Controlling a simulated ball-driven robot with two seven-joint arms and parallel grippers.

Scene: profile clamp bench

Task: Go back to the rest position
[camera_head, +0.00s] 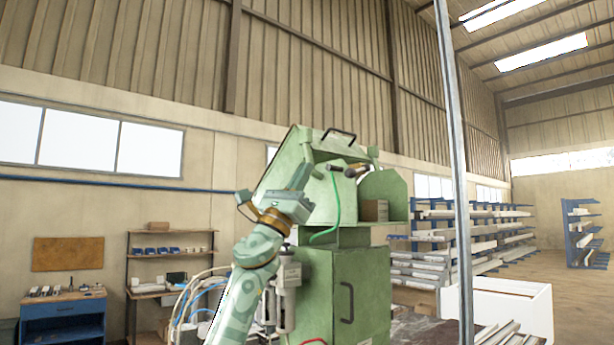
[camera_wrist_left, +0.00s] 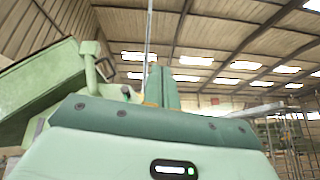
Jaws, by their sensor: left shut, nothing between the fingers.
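My left gripper (camera_head: 300,177) is raised in front of the green machine (camera_head: 345,290) in the head view, its arm coming up from the bottom. In the left wrist view its two teal fingers (camera_wrist_left: 162,72) stand together with no object between them, so it is shut and empty. The fingers point up and away toward the roof. In the head view the gripper overlaps the machine's upper part; I cannot tell how far apart they are. My right gripper is in neither view.
The machine's tilted green lid (camera_head: 310,145) rises close by and shows at the left in the wrist view (camera_wrist_left: 40,85). A grey post (camera_head: 457,180) stands to the right. A white bin (camera_head: 520,305), racks of profiles (camera_head: 470,235) and a blue workbench (camera_head: 62,310) lie farther off.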

